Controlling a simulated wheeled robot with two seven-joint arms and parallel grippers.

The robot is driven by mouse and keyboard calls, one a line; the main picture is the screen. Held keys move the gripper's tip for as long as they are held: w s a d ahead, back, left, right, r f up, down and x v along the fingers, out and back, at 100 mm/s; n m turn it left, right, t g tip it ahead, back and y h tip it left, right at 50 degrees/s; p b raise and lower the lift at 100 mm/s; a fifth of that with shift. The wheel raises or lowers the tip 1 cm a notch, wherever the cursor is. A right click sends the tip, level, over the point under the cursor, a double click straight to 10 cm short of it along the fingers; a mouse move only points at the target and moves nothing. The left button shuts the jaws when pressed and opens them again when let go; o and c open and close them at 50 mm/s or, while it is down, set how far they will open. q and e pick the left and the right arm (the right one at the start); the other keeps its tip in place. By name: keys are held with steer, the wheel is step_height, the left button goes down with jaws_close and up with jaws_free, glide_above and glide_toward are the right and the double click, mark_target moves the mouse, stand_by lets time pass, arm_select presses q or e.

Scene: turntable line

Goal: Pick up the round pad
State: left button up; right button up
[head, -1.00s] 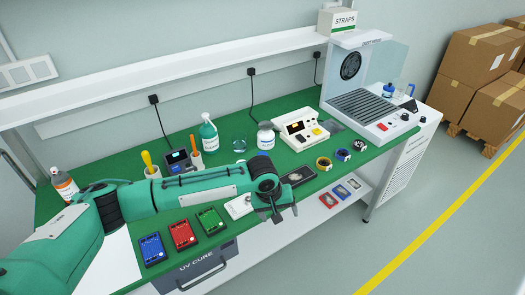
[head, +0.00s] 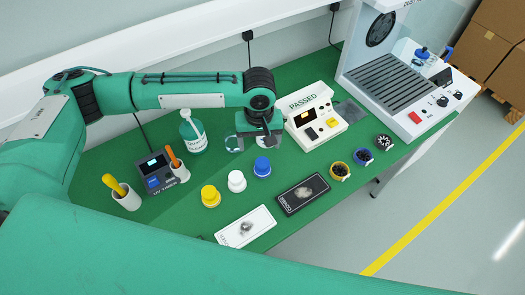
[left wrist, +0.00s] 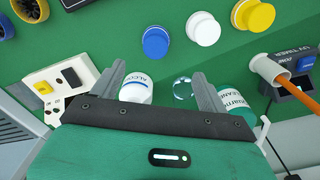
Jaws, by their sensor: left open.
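A small clear, pale-rimmed round thing (head: 233,144) lies on the green bench beside the pump bottle (head: 192,133). I cannot tell whether it is the round pad or a dish with the pad in it. My left gripper (head: 260,143) hangs over the bench just right of it, open and empty. In the left wrist view the round thing (left wrist: 183,88) shows between the open fingers of the left gripper (left wrist: 160,75), nearer the right finger. The white alcohol bottle (left wrist: 136,89) shows near the left finger. My right gripper is not in view.
Yellow (head: 210,195), white (head: 236,181) and blue (head: 262,166) capped jars stand in front of the gripper. A tester reading PASSED (head: 315,118) is to the right. A cup with an orange-handled tool (head: 178,168) stands left. A large green arm part of mine crosses the foreground.

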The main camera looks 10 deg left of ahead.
arm_select(q)
steer(key=p, duration=0.1)
glide_above(262, 163)
steer(key=f, duration=0.4)
steer(key=shift+s+a+f, duration=0.25)
steer(key=shift+a+f, duration=0.05)
steer(key=shift+f, duration=0.05)
steer(key=f, duration=0.3)
steer(key=shift+w+p, duration=0.2)
steer(key=shift+p, duration=0.1)
steer(key=shift+f, duration=0.25)
steer(key=shift+d+f+p, duration=0.1)
steer(key=shift+f+p, duration=0.15)
steer(key=shift+p, duration=0.1)
steer(key=f, duration=0.1)
steer(key=f+p, duration=0.1)
steer(key=f, duration=0.1)
steer(key=shift+w+d+f, duration=0.15)
steer(key=shift+d+f, duration=0.05)
steer(key=shift+d, duration=0.05)
steer(key=shift+f, duration=0.5)
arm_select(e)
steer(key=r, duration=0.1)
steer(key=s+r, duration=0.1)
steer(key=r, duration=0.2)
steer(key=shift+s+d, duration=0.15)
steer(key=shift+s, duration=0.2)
